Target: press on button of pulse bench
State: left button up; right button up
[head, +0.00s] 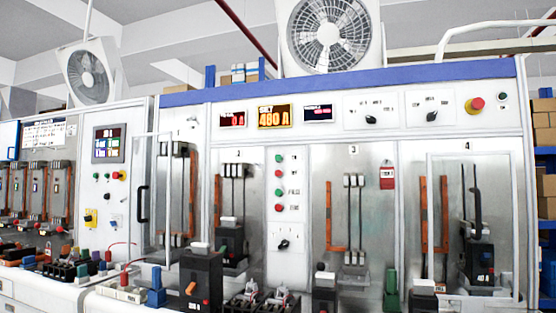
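The pulse bench (340,94) is a wide white cabinet with a blue top edge and bays behind frames. A narrow panel between bays 2 and 3 holds a column of buttons: an upper green button (279,158), an upper red button (279,174), a lower green button (279,191) and a lower red button (279,208). Their labels are too small to read surely. A rotary knob (284,244) sits below them. The orange display (274,116) above reads about 480 A; the red display (233,119) beside it shows 0 A. Neither of my grippers is in view.
A red emergency stop (475,104) is at the upper right. A black breaker (201,280) with an orange lever stands in front at the lower left of the buttons. Other breakers line the bench front. Another test cabinet (105,190) stands at left. The button panel's face is unobstructed.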

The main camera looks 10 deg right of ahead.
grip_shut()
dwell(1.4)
